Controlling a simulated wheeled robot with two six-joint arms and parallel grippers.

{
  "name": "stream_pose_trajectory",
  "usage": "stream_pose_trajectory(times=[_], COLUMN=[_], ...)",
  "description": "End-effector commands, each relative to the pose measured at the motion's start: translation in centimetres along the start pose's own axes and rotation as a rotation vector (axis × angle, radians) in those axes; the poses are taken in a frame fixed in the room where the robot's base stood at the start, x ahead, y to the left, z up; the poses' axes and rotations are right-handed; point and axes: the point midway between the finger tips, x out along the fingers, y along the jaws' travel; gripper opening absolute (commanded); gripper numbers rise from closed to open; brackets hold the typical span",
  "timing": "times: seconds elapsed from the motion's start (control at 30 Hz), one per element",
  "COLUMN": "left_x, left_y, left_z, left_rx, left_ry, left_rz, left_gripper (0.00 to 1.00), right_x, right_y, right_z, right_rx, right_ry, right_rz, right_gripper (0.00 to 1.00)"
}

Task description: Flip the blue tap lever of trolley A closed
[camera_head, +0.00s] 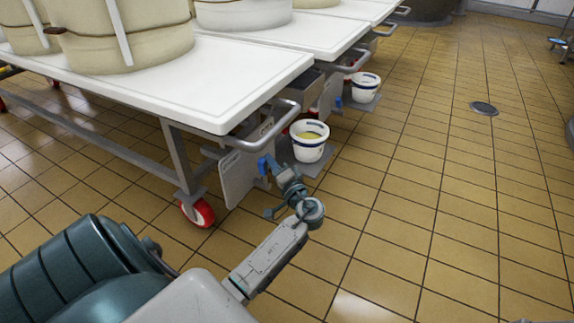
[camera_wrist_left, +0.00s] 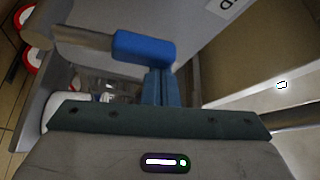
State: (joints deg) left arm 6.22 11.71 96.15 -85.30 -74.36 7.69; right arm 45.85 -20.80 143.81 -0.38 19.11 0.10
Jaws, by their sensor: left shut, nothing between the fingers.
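The blue tap lever (camera_head: 264,165) is at the near end of the nearest white-topped trolley (camera_head: 235,90), below its push handle. In the left wrist view the lever (camera_wrist_left: 145,47) is a rounded blue grip in front of the fingertips, with a metal pipe to its left. My left gripper (camera_head: 283,174) is shut and empty, just right of the lever in the head view. In the left wrist view its closed fingers (camera_wrist_left: 160,88) reach up to the lever's right part; I cannot tell whether they touch. My right gripper is not in view.
A white bucket (camera_head: 310,140) with yellowish contents stands behind my gripper, close by. A second bucket (camera_head: 365,87) stands farther back. The push handle (camera_head: 268,128) overhangs the tap area.

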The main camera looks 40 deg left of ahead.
Motion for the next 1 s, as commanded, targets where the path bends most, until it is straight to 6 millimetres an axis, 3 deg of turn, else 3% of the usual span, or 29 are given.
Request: stream_pose_trajectory(times=[0.03, 0.27, 0.6, 1.0], left_x=[-0.4, -1.4, -2.4, -2.8], left_y=[0.7, 0.0, -0.4, -0.3], left_z=[0.7, 2.4, 4.1, 4.7], left_rx=[-0.037, -0.207, -0.215, -0.215], left_ry=[0.0, 0.0, 0.0, -0.001], left_rz=[-0.023, -0.122, -0.126, -0.126], left_gripper=[0.0, 0.0, 0.0, 0.0], right_x=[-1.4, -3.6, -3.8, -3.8], right_y=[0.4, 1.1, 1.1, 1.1], right_z=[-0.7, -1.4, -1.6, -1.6], right_rx=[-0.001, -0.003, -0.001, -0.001], right_ry=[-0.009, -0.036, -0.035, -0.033], right_rz=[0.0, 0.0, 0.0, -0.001], right_gripper=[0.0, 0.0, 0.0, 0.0])
